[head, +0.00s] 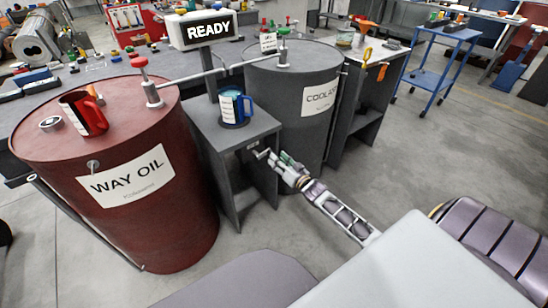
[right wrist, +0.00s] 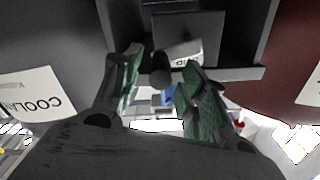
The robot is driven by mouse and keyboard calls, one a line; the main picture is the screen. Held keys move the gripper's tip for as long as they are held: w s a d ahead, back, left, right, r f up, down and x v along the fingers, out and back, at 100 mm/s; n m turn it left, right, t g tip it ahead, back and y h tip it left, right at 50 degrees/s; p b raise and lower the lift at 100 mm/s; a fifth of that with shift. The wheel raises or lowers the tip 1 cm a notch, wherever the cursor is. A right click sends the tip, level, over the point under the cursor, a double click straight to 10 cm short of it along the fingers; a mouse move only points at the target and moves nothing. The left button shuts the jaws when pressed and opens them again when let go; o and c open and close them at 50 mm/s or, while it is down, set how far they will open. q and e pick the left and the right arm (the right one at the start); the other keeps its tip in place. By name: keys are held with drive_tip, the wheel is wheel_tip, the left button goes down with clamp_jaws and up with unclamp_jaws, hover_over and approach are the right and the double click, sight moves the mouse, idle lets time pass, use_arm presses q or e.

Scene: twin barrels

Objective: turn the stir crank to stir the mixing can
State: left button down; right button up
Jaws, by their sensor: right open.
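The blue mixing can (head: 229,105) with a white label stands upright on top of the grey stand (head: 204,133) between the two barrels. The small stir crank (head: 260,154) sticks out of the stand's front. My right gripper (head: 281,160) is in front of the crank, just right of it. In the right wrist view its two green-padded fingers (right wrist: 163,88) are apart, and the crank's dark knob (right wrist: 160,70) shows between their tips. I cannot tell whether either finger touches it. A bit of blue, likely the can, shows beyond. My left gripper is not in view.
The red WAY OIL barrel (head: 180,218) stands left, with a red jug (head: 84,114) on its lid. The grey COOLANT barrel (head: 284,101) stands close behind the crank side. A READY sign (head: 209,30) rises above the stand.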

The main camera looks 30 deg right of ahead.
sight(269, 151)
drive_tip(key=shift+w+a+b, duration=0.15)
drive_tip(key=shift+w+b, duration=0.25)
drive_tip(key=shift+w, duration=1.1)
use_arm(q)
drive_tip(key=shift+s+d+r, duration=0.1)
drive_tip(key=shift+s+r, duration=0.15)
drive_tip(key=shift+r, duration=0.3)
use_arm(e)
drive_tip(key=shift+w, duration=0.25)
clamp_jaws()
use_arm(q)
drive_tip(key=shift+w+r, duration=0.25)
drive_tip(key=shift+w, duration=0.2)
